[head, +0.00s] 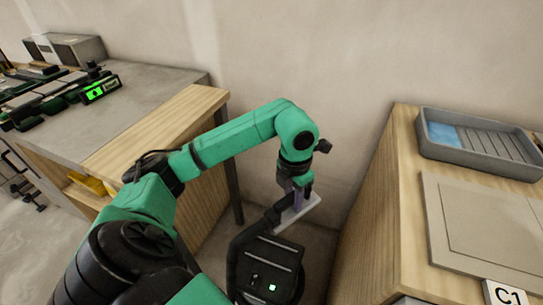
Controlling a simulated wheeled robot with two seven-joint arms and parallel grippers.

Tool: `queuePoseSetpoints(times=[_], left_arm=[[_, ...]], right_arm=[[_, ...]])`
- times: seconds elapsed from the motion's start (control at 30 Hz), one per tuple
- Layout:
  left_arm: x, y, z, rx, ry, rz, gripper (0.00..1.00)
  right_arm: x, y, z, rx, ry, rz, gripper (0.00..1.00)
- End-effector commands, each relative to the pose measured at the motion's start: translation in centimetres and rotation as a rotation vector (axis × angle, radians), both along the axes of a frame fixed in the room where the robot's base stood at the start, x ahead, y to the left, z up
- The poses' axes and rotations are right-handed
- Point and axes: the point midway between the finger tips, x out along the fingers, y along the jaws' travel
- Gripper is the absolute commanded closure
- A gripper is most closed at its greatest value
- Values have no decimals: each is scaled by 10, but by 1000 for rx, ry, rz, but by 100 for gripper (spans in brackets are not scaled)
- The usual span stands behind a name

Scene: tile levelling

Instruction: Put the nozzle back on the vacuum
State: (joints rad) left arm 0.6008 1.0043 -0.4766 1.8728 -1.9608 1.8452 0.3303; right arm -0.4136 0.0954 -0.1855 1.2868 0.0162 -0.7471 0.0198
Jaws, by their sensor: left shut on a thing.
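I cannot tell whether pipe and nozzle touch. My right gripper is not in view.
A grey-topped workbench with a wooden edge (160,128) stands left, holding a device with a green display (100,90). A wooden bench (385,215) stands right with a grey tray (480,148), a flat panel (490,225) and a C1 sign (507,294). A wall closes the back.

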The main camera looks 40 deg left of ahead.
Motion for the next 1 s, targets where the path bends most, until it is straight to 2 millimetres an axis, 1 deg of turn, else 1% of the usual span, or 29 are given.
queuePoseSetpoints(times=[0.03, 0.07, 0.1, 0.17, 0.2, 0.27, 0.3, 0.37, 0.4, 0.5, 0.6, 0.63, 0.67, 0.77, 0.87, 1.0], left_arm=[[0, 5, -29, -4, 6, 163, 100], [1, 9, -38, -6, 8, 275, 100], [1, 13, -49, -9, 13, 425, 100], [1, 20, -66, -13, 20, 650, 100], [1, 25, -77, -15, 23, 801, 100], [0, 32, -95, -17, 29, 1026, 100], [0, 38, -106, -19, 32, 1178, 100], [-1, 45, -123, -20, 36, 1404, 100], [-2, 50, -133, -19, 39, 1546, 100], [-3, 61, -151, -19, 41, 1844, 100], [-4, 68, -160, -19, 39, 2035, 100], [-4, 69, -161, -19, 40, 2070, 100], [-5, 69, -163, -17, 40, 2094, 100], [-5, 70, -180, -15, 44, 2121, 100], [-6, 69, -213, -13, 45, 2119, 100], [-6, 69, -260, -15, 45, 2117, 100]], right_arm=[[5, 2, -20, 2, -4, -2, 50], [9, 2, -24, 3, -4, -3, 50], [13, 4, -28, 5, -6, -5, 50], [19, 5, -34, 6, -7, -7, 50], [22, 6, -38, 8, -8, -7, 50], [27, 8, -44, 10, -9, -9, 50], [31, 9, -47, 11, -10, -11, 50], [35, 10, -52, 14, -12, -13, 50], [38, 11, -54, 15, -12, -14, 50], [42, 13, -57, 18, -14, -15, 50], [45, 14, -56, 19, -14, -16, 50], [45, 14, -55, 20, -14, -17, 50], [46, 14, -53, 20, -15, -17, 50], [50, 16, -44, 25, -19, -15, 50], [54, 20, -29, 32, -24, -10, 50], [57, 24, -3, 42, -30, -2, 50]])
